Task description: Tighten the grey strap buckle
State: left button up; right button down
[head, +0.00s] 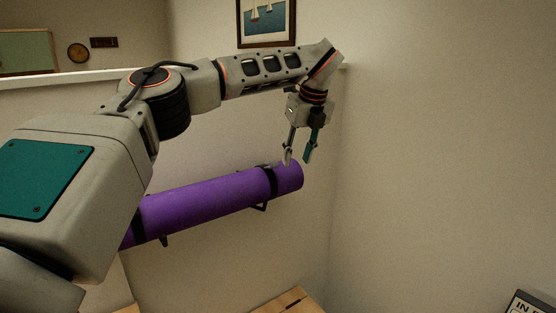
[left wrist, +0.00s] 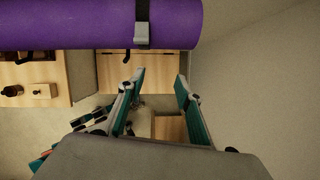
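A purple rolled mat (head: 205,200) hangs along the wall, with a black strap (head: 270,182) around it near its right end. In the left wrist view the roll (left wrist: 80,22) fills the top left, and a grey buckle (left wrist: 142,35) sits on the strap (left wrist: 142,10) at the roll's lower edge. My left gripper (head: 298,158) points down by the roll's right end, its fingers apart with nothing between them. In the left wrist view the gripper (left wrist: 160,76) is below and a little right of the buckle, apart from it.
Black wall brackets (head: 260,206) hold the roll. A framed sailboat picture (head: 267,22) hangs above. Wooden furniture (left wrist: 110,68) stands below the roll, with small items (left wrist: 38,90) on a surface at left. The wall to the right is bare.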

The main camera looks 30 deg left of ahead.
pick_arm(q)
jog(key=n, duration=0.2)
send_near(271, 167)
jog(key=w, duration=0.2)
jog(key=s+x, duration=0.1)
jog(key=x, duration=0.6)
jog(key=shift+w+f+y+p, duration=0.25)
jog(key=shift+w+y+p, duration=0.05)
grip_shut()
